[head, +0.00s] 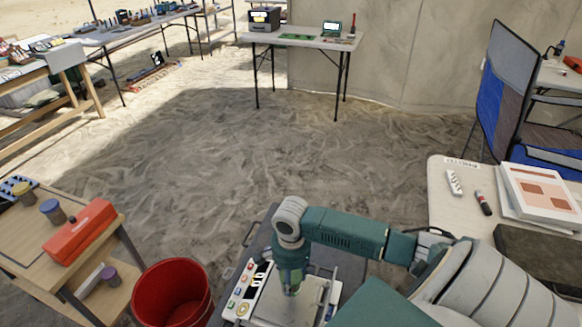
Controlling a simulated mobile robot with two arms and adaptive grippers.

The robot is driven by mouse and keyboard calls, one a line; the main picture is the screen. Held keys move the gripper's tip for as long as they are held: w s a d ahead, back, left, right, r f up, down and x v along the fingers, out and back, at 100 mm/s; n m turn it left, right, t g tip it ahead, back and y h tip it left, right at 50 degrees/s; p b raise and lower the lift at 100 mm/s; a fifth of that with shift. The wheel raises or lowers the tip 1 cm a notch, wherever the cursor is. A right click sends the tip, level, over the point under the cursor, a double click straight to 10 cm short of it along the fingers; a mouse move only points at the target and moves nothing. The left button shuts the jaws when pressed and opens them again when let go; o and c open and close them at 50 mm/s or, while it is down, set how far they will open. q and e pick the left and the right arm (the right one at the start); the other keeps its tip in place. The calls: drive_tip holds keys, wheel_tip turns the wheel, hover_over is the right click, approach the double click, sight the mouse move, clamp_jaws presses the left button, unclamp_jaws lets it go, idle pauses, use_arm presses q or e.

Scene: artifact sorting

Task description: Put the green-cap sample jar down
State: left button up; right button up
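My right arm reaches in from the right, and its gripper (292,288) points down over a pale square plate (318,292) on a dark-topped surface (262,250). The fingertips are small and seen from above, so I cannot tell whether they are open or shut. I cannot make out the green-cap sample jar; the gripper and wrist hide the spot directly below them. My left gripper is not in view.
A red bucket (172,292) stands further left. A wooden stand holds a red box (80,232), a yellow-capped jar (23,191), a blue-capped jar (53,211) and, lower, a purple-capped jar (110,276). Sandy floor is open beyond.

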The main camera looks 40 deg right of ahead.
wheel_tip(320, 180, down, 5)
drive_tip(key=shift+f+b, duration=0.1)
drive_tip(key=shift+b, duration=0.25)
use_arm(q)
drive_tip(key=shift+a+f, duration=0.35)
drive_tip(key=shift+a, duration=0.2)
use_arm(e)
drive_tip(key=o, duration=1.2)
use_arm(q)
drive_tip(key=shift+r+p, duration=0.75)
drive_tip(key=shift+p, duration=0.05)
use_arm(e)
wheel_tip(320, 180, up, 12)
drive_tip(key=shift+r, duration=0.15)
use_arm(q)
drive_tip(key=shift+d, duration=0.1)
